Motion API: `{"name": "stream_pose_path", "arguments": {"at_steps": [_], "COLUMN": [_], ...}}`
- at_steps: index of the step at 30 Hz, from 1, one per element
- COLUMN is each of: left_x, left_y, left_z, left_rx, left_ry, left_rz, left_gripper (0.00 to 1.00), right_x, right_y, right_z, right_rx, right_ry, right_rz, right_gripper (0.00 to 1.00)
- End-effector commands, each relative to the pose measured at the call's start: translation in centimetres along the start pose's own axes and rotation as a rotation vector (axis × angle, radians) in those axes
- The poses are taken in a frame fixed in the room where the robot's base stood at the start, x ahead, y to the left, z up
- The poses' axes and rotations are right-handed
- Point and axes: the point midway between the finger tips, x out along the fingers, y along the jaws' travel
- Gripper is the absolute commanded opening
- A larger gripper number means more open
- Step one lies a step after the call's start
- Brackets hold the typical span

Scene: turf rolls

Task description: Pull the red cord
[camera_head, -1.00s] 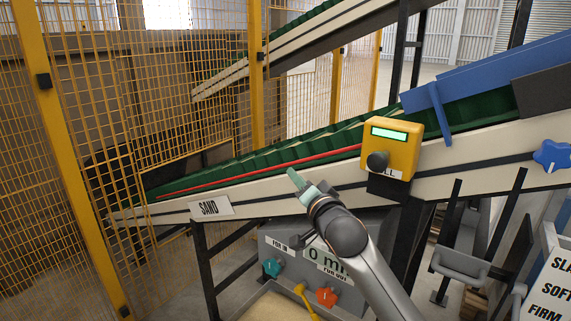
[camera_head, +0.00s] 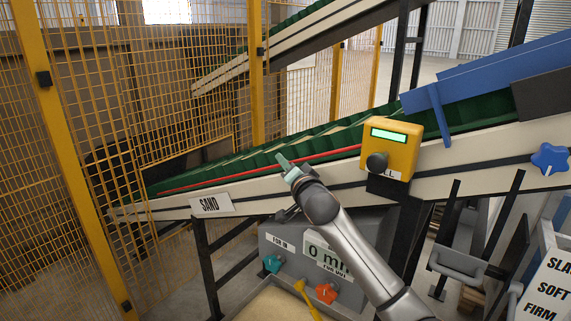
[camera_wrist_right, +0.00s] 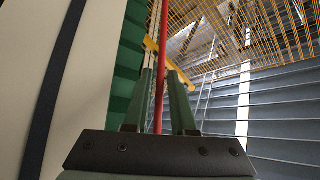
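The red cord (camera_head: 230,176) runs along the near edge of the green conveyor, from the lower left up to the yellow control box. My right gripper (camera_head: 282,161) reaches up from the lower right, its fingertips overlapping the cord's line. In the right wrist view my right gripper (camera_wrist_right: 161,74) has its two green fingers apart. The red cord (camera_wrist_right: 163,40) passes in the gap between them, and I see no finger pressed on it. Whether the cord lies fully between the fingers in depth is hard to tell. My left gripper is out of view.
The yellow control box (camera_head: 391,149) with a dark knob sits to the right of my gripper. Yellow mesh fencing (camera_head: 180,90) stands at the left. A grey panel (camera_head: 277,250) with coloured knobs is lower down.

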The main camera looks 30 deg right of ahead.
Motion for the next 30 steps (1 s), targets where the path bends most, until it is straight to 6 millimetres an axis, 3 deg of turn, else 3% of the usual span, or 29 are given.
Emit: {"name": "stream_pose_path", "arguments": {"at_steps": [1,7,30], "left_x": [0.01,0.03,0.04], "left_y": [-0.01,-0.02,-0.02], "left_z": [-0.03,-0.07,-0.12], "left_rx": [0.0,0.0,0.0], "left_ry": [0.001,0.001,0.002], "left_rz": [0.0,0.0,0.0], "left_gripper": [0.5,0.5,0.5], "right_x": [-0.01,-0.02,-0.03], "right_y": [0.01,0.03,0.07], "right_z": [0.0,0.01,0.05], "right_rx": [0.0,0.0,0.0], "right_ry": [0.0,0.0,-0.001], "right_rz": [0.0,0.001,0.002], "right_gripper": [0.23,0.0,0.0]}}
